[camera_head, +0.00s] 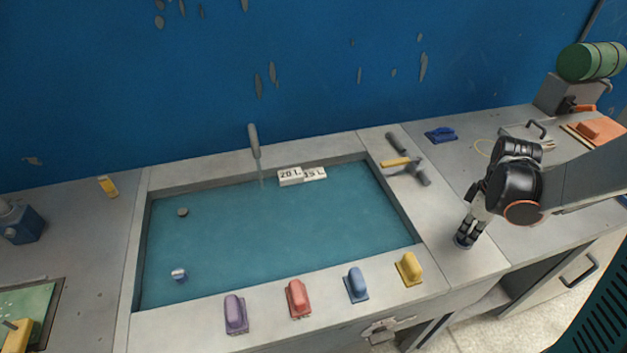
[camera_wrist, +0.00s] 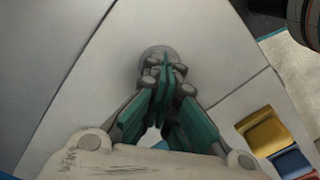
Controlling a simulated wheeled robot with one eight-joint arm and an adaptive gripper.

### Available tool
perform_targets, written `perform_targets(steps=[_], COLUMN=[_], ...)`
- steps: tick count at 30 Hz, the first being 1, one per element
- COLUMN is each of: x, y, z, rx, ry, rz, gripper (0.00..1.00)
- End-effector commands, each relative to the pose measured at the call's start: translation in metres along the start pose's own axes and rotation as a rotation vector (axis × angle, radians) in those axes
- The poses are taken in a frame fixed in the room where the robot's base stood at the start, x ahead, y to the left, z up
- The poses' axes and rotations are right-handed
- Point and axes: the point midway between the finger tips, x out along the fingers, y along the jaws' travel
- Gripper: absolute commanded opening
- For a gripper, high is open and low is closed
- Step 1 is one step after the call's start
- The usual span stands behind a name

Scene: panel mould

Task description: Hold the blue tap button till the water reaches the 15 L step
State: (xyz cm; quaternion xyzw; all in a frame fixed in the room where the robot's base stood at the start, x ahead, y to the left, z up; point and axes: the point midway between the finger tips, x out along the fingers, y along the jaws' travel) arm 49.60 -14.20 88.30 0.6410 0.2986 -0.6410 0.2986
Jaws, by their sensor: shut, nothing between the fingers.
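The blue tap button (camera_head: 357,284) stands on the basin's front rim, between the red and yellow ones. It also shows in the wrist view (camera_wrist: 293,163) at the lower right. Blue-green water (camera_head: 270,240) lies in the basin, close below the white step blocks marked 20 L (camera_head: 290,177) and 15 L (camera_head: 314,174). The tap (camera_head: 254,142) is at the back; a faint streak shows below its spout. My gripper (camera_head: 464,240) is shut and empty, pointing down over the grey counter right of the yellow button, apart from the blue one. A round grey shape lies behind its fingertips (camera_wrist: 165,72).
Purple (camera_head: 235,315), red (camera_head: 298,299) and yellow (camera_head: 409,269) buttons share the front rim. A hammer (camera_head: 408,168) lies on the right rim. Two small round things float or lie in the basin. The counter around my gripper is mostly clear.

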Motion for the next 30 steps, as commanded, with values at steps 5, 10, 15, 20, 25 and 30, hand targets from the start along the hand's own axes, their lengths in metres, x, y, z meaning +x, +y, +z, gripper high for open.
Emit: perform_targets(steps=[5,10,15,20,25,30], x=[0.0,0.0,-0.001,-0.012,-0.028,-0.043], y=[0.0,0.0,0.0,0.0,0.0,0.0], z=[0.0,0.0,0.0,0.0,0.0,0.0], rx=[0.0,0.0,0.0,0.0,0.0,0.0], ry=[0.0,0.0,0.0,0.0,0.0,0.0], rz=[0.0,0.0,0.0,0.0,0.0,0.0], gripper=[0.0,0.0,0.0,0.0,0.0,0.0])
